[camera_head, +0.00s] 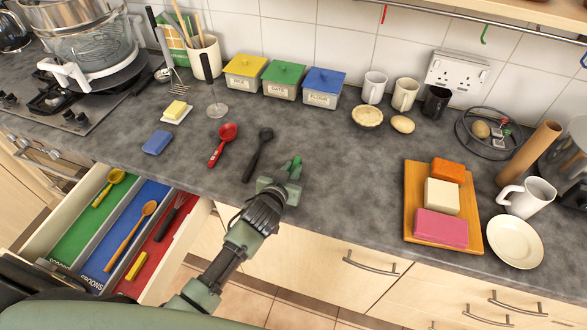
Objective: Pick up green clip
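A small bright green piece, which looks like the green clip (294,163), shows at the tips of my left gripper (282,184). My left gripper is low over the front edge of the grey worktop (335,190), seen from behind. Its fingers hide the lower part of the green piece. I cannot tell whether the fingers hold it or are only beside it. My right gripper is not in view.
A black spoon (257,155) and a red spoon (222,145) lie left of the gripper. An open drawer (197,220) with coloured compartments and utensils sticks out below. A wooden board (416,190) with several blocks is at right. The worktop between gripper and board is clear.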

